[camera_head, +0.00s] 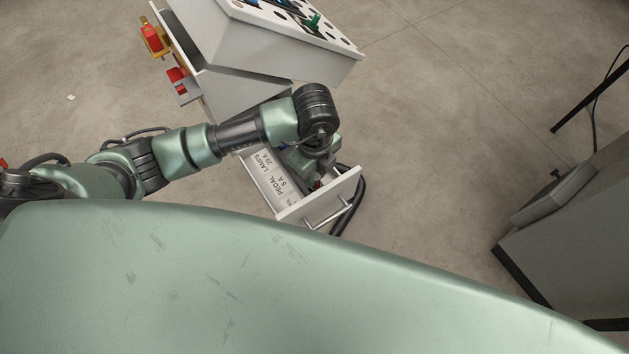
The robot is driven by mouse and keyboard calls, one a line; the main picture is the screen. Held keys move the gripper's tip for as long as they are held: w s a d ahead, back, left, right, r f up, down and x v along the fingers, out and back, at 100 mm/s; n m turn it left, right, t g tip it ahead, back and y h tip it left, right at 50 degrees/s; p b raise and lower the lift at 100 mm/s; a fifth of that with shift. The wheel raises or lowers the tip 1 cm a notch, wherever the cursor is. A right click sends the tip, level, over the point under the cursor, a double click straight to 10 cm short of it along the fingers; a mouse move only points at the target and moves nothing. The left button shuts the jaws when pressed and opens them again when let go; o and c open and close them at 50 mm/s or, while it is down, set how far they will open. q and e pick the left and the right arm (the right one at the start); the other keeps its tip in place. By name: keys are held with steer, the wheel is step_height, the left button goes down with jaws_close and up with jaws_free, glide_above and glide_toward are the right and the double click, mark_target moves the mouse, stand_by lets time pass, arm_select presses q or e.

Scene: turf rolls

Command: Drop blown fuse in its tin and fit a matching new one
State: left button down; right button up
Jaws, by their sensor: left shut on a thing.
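My left arm reaches in from the left and bends down over an open drawer (290,213). My left gripper (316,184) is low at the drawer, just inside its front panel. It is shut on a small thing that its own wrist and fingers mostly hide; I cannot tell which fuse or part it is. A small red spot shows at the fingertips. The drawer has printed labels reading "PEDAL LAMPS", "5 A" and "20 A". I cannot make out a tin or any loose fuse. My right gripper is not in view.
A grey cabinet (250,92) with a tilted panel of switches (290,22) stands above the drawer. Red and yellow fittings (153,38) are on its left side. The drawer's bar handle (333,215) faces front; a dark cable curves beside it. A grey unit (570,240) stands at right. Floor between is clear.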

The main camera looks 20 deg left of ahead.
arm_select(q)
steer(key=shift+f, duration=2.45)
steer(key=shift+f, duration=0.1)
steer(key=c, duration=1.3)
jaws_free()
steer(key=shift+r, duration=0.45)
step_height(320, 180, up, 11)
steer(key=shift+r, duration=0.2)
